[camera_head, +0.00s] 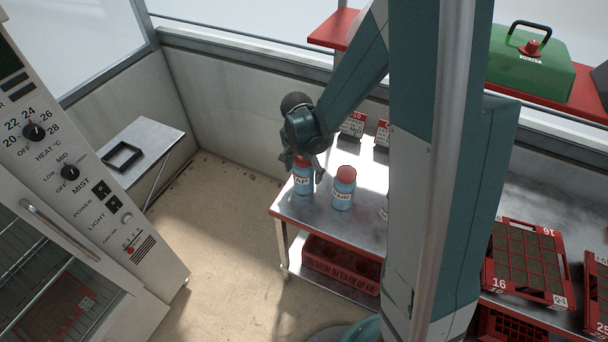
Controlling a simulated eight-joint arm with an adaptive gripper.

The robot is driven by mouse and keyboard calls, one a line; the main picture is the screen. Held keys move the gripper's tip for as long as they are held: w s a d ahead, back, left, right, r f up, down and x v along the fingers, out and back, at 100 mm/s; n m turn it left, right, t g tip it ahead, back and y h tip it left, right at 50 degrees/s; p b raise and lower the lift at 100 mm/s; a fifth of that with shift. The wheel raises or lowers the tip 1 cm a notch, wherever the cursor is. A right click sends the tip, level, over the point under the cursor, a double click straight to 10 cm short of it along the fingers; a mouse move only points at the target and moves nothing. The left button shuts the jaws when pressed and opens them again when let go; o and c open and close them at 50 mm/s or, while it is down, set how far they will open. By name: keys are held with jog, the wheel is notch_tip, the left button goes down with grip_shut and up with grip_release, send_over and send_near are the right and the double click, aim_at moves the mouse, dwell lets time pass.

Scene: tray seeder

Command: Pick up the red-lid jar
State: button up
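A blue jar with a red lid and a white label (302,184) stands upright near the left end of the metal bench. My gripper (304,168) is right above and around its top, with its fingers apart on either side of the lid. The right finger looks clear of the jar; the left finger's contact is hard to tell. A second blue jar with a red lid (343,193) stands just to the right. A sliver of another jar (384,212) shows farther right, mostly hidden behind my arm.
The red-edged bench (330,228) has a red crate (340,265) beneath it. Small red-and-white signs (353,126) stand at its back. Seed trays (525,255) lie at right. A control cabinet (75,190) and side table (150,140) are at left. My column blocks the middle.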

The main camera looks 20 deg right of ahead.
jog(key=shift+d+f, duration=0.15)
jog(key=shift+f, duration=1.1)
jog(key=c, duration=1.4)
jog(key=shift+w+r, duration=0.1)
jog(key=shift+r, duration=0.1)
jog(key=shift+r+p, duration=0.75)
jog(key=shift+r, duration=4.05)
